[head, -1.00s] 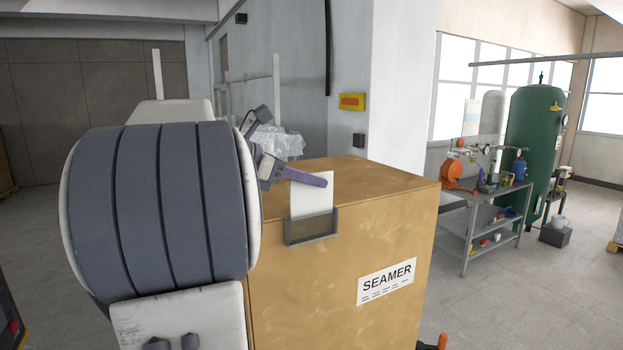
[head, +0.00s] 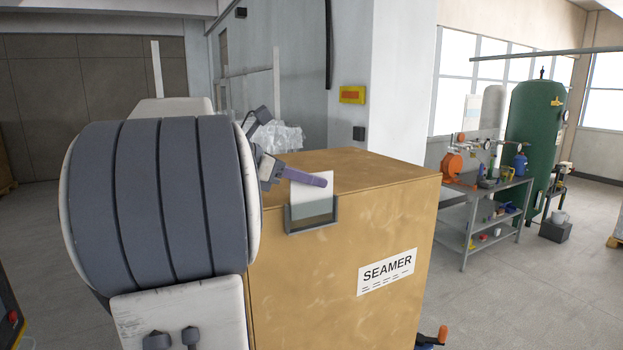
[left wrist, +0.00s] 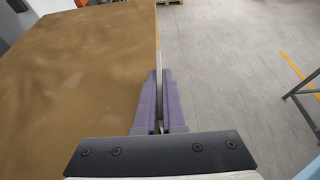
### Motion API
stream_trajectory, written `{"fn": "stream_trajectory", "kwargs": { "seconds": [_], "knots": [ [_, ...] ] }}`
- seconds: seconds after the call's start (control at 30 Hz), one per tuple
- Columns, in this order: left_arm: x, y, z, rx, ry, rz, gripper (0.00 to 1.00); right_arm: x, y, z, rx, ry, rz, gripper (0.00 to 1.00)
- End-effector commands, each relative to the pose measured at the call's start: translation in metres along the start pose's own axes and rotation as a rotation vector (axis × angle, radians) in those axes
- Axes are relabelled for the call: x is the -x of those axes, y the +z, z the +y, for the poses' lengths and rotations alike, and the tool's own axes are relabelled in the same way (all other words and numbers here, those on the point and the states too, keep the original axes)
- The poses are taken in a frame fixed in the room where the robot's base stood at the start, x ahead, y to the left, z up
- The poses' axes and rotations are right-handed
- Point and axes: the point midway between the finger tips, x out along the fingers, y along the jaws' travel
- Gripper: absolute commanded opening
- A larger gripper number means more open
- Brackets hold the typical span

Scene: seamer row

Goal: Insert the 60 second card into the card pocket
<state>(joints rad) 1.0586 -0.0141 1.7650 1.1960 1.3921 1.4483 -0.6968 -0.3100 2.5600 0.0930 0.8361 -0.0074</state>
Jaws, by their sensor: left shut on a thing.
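The white card (head: 312,188) stands upright in the head view, its lower part behind the see-through front of the card pocket. The pocket (head: 313,229) is a grey-rimmed holder on the front face of the tan seamer cabinet (head: 330,270), near its top edge. My left gripper (head: 318,181) is shut on the card, with a purple finger lying across its upper part. In the left wrist view both purple fingers (left wrist: 160,80) pinch the card, seen edge-on as a thin pale strip (left wrist: 159,63). Any print on the card cannot be read. My right gripper is not in view.
My left arm covers much of the left of the head view. A SEAMER label (head: 387,272) is on the cabinet front. An orange-tipped handle (head: 443,335) shows low beside the cabinet. A steel bench (head: 475,215) and green tank (head: 533,140) stand behind right.

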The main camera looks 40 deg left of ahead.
Motion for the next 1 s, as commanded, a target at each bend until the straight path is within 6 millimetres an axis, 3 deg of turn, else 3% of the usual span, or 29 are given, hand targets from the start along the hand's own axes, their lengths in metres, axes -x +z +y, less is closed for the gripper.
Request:
{"fn": "stream_trajectory", "kwargs": {
  "seconds": [0.77, 0.9, 1.0],
  "knots": [
    [-0.008, -0.019, 0.000, 0.001, 0.000, 0.000, 0.00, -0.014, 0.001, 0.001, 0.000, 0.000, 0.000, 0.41],
    [-0.008, -0.018, 0.000, 0.001, 0.000, 0.000, 0.41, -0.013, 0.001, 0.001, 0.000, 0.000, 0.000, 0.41],
    [-0.008, -0.018, 0.000, 0.001, 0.000, 0.000, 0.41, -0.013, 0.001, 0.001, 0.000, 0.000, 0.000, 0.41]
  ]
}}
